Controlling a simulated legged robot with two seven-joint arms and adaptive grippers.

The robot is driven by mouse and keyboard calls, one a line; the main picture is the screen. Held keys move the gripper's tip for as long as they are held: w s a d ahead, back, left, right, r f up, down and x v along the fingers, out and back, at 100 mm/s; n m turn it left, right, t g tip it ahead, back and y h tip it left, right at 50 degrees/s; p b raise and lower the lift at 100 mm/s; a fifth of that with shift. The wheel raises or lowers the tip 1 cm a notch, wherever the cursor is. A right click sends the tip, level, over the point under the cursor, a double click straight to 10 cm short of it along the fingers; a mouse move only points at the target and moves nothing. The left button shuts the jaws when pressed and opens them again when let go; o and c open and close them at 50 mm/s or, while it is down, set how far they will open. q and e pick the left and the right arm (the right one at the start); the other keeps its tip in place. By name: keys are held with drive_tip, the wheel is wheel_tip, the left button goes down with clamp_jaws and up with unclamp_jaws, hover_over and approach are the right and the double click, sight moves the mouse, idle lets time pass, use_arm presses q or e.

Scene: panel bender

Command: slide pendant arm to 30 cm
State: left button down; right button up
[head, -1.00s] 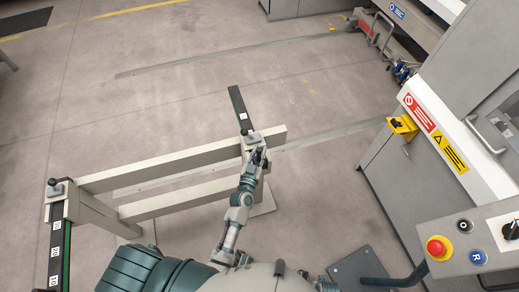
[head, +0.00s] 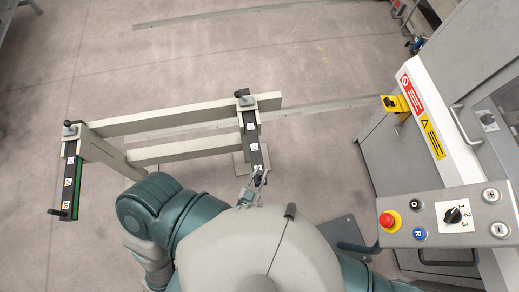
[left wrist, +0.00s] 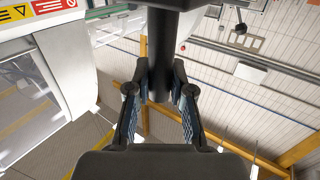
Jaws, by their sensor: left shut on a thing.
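A dark sliding arm (head: 252,136) with white number labels runs from the clamp knob (head: 243,95) on the beige rail frame (head: 190,115) towards me. Several labels show along it, too small to read surely. My left gripper (head: 258,178) is at its near end, shut on what looks like its end handle, which the fingers mostly hide. In the left wrist view the gripper (left wrist: 160,105) has its fingers on either side of a dark upright piece (left wrist: 161,60). My right gripper is not in view.
A second scaled arm (head: 72,180) with a black end handle stands at the frame's left end. A control panel (head: 450,217) with a red button and the grey machine (head: 430,150) with yellow and red labels are at right.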

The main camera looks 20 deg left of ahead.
use_arm(q)
drive_tip(key=shift+s+d+r, duration=0.3)
drive_tip(key=shift+d+r, duration=0.15)
drive_tip(key=shift+d, duration=0.05)
drive_tip(key=shift+s+d+f, duration=0.1)
drive_tip(key=shift+s, duration=0.25)
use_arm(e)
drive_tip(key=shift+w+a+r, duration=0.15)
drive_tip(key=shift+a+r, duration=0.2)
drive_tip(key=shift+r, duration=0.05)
use_arm(q)
drive_tip(key=shift+s+d, duration=0.1)
drive_tip(key=shift+d, duration=0.05)
drive_tip(key=c, duration=1.1)
unclamp_jaws()
drive_tip(key=shift+o, duration=0.4)
drive_tip(key=shift+s+f, duration=0.1)
drive_tip(key=shift+s, duration=0.05)
drive_tip(key=s, duration=1.2)
drive_tip(key=shift+d, duration=0.2)
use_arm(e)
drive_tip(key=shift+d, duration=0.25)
